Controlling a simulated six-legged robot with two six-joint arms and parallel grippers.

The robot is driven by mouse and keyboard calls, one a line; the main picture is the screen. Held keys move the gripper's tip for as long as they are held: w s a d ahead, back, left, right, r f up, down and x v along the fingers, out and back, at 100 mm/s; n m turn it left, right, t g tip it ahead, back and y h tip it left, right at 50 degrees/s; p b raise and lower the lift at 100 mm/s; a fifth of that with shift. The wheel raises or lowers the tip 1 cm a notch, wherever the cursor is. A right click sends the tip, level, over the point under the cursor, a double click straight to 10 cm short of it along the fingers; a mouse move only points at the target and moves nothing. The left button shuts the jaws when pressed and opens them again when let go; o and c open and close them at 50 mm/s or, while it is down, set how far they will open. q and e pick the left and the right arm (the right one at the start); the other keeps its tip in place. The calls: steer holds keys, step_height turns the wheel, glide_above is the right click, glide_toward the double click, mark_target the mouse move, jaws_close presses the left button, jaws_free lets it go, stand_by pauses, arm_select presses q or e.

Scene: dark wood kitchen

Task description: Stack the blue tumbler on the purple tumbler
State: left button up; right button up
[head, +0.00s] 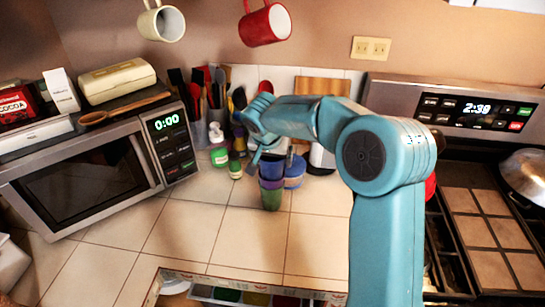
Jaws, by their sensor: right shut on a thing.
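The blue tumbler (271,168) is at the top of a column of tumblers on the tiled counter. The purple tumbler (271,183) shows directly below it, with a green tumbler (271,201) at the bottom. The blue one is upright and lined up over the purple one; I cannot tell whether it rests fully in it or is still held slightly up. My right gripper (259,150) reaches down from behind the arm's bend and is shut on the blue tumbler's rim; the arm hides part of it. My left gripper is not in view.
Blue dishes (294,173) stand close to the right of the column. A green-labelled bottle (218,152) and a small jar (235,168) stand to its left. A microwave (100,165) is at left, a stove (480,210) at right. The front counter is clear above an open drawer (240,296).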

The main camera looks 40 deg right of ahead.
steer(key=shift+f+b, duration=0.6)
steer(key=shift+b, duration=0.05)
steer(key=o, duration=0.9)
steer(key=shift+r+p, duration=0.75)
steer(key=shift+p, duration=0.1)
steer(key=b+v, duration=0.1)
steer(key=v, duration=0.9)
steer(key=shift+a+r, duration=0.1)
steer(key=shift+a, duration=0.05)
steer(key=shift+v, duration=0.8)
steer(key=shift+w, duration=0.1)
